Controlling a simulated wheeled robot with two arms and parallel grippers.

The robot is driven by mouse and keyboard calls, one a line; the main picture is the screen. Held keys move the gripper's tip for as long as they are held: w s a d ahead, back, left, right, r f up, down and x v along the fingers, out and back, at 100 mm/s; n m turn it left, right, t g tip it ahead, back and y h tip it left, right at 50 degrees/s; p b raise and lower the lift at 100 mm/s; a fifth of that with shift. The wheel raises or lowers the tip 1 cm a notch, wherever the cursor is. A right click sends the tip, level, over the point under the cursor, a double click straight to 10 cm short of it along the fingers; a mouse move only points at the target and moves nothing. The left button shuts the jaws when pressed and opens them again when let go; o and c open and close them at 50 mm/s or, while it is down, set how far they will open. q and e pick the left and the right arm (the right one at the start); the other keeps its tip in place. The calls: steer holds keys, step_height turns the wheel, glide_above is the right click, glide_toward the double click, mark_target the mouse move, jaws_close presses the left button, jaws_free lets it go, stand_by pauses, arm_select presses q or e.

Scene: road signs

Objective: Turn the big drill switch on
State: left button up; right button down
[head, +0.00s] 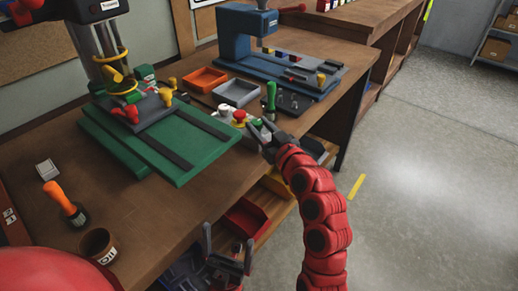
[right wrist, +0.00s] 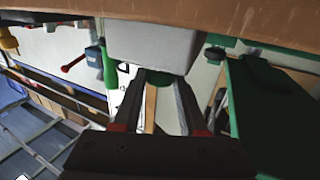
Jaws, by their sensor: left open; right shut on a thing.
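The big green drill press (head: 160,130) stands on the workbench, with its column partly cut off at the top. At the bench's front edge, right of its base, are a red knob (head: 240,115) and a green switch (head: 258,122). My right gripper (head: 265,131) is at this green switch. In the right wrist view its fingers (right wrist: 167,78) close on a dark green round part just under a grey box (right wrist: 152,45); the fingertips partly hide it. My left gripper (head: 228,258) is open and empty, low in front of the bench.
A blue drill press (head: 240,35) stands farther back. A red bin (head: 245,220) sits below the bench. The floor at right is clear.

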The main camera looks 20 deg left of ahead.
steer(key=n+g+y+b, duration=0.1)
steer(key=g+b, duration=0.1)
steer(key=b, duration=0.2)
steer(key=n+g+y+b, duration=0.1)
steer(key=n+g+b, duration=0.1)
steer(key=b, duration=0.2)
steer(key=n+g+y+b, duration=0.1)
steer(key=g+b, duration=0.1)
steer(key=b, duration=0.2)
steer(key=shift+w+d+f+n+y, duration=0.2)
steer(key=shift+w+f+n+y, duration=0.1)
steer(key=shift+w+f, duration=0.1)
steer(key=shift+r+n+g+y+b, duration=0.2)
steer(key=shift+n+g+y+b, duration=0.1)
steer(key=shift+n+g+b, duration=0.55)
steer(key=shift+r+n+g, duration=0.1)
steer(key=shift+n+g, duration=0.25)
steer(key=shift+g, duration=0.7)
steer(key=shift+n+g+b, duration=0.3)
steer(key=shift+g+b, duration=0.05)
steer(key=shift+g, duration=0.15)
steer(key=shift+c, duration=2.3)
jaws_free()
steer(key=shift+r, duration=0.1)
steer(key=shift+w, duration=0.1)
